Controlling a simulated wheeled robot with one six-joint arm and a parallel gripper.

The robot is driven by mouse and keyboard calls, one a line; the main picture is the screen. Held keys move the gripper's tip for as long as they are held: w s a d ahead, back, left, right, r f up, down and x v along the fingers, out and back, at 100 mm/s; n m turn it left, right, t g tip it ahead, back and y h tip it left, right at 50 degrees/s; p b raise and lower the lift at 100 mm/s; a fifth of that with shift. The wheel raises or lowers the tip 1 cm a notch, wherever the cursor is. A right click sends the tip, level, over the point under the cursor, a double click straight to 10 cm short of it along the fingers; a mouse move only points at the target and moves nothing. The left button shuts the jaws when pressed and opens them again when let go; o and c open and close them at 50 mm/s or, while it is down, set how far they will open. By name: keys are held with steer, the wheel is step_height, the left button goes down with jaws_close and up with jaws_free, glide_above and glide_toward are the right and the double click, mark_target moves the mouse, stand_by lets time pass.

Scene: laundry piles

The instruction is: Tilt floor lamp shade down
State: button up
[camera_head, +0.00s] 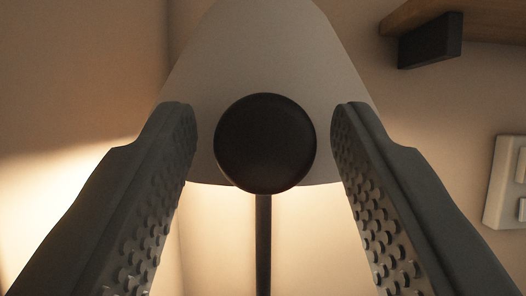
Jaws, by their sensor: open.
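The floor lamp's pale grey shade (262,55) fills the upper middle of the view, wide at its lower rim and narrowing upward. A round black knob (265,143) sits at the front of the shade near its lower rim. The dark lamp pole (263,245) runs down below the knob. Light glows from under the rim. My gripper (264,125) is open, one finger on each side of the knob, with a clear gap to it on both sides. The fingertips overlap the shade's edges in the picture; I cannot tell whether they touch it.
A wooden shelf (450,14) with a black bracket (430,40) juts from the wall at the upper right. A white switch plate (508,183) is on the wall at the right. A wall corner is behind the lamp.

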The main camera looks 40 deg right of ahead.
steer(key=v, duration=1.6)
steer(key=shift+s+f, duration=0.2)
steer(key=s+d+f+n+g+y, duration=0.2)
steer(key=s+d+f+g+y, duration=0.15)
steer(key=d+f, duration=0.35)
steer(key=s+d+f+n+g+y, duration=0.2)
steer(key=s+d+f+g+y, duration=0.15)
steer(key=d+f, duration=0.3)
steer(key=s+r+n+t+y, duration=0.3)
steer(key=s+y, duration=0.4)
steer(key=s, duration=0.6)
steer(key=shift+s+a+r+t, duration=0.15)
steer(key=shift+a+r+t, duration=0.35)
steer(key=shift+t, duration=0.5)
